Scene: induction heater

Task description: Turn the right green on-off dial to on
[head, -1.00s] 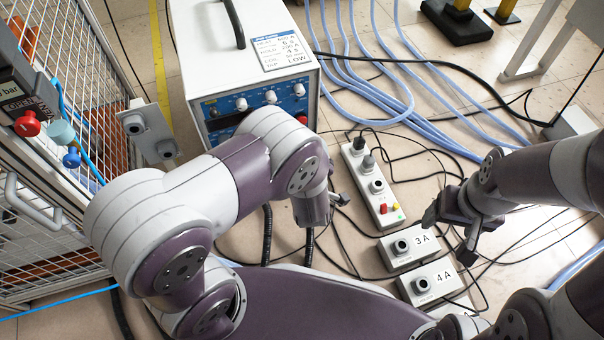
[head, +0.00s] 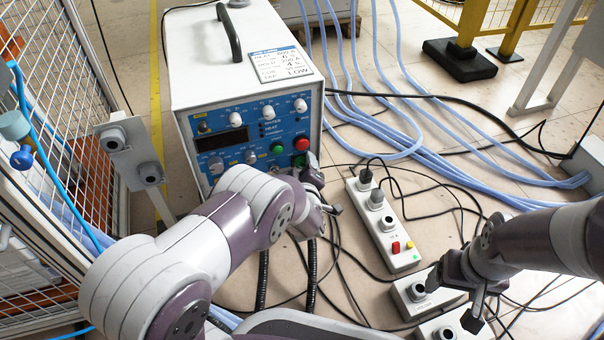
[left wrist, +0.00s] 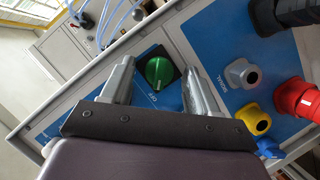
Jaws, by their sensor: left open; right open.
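The induction heater (head: 240,60) is a white box with a blue front panel (head: 236,160). In the left wrist view, the round green dial (left wrist: 158,72) sits on a dark square plate, with "OFF" lettering beside it. My left gripper (left wrist: 158,84) is open, its two fingers on either side of the dial with gaps visible. In the head view, my left gripper (head: 312,178) is at the lower right of the panel and covers most of that area, so I cannot make out the dial clearly. My right gripper (head: 478,305) is open and empty, low on the right.
A red button (head: 301,144) and a green button (head: 277,149) are on the panel. In the left wrist view, a red connector (left wrist: 298,98) and a yellow socket (left wrist: 257,121) are beside the dial. A power strip (head: 402,262), cables and blue hoses (head: 400,120) lie on the floor.

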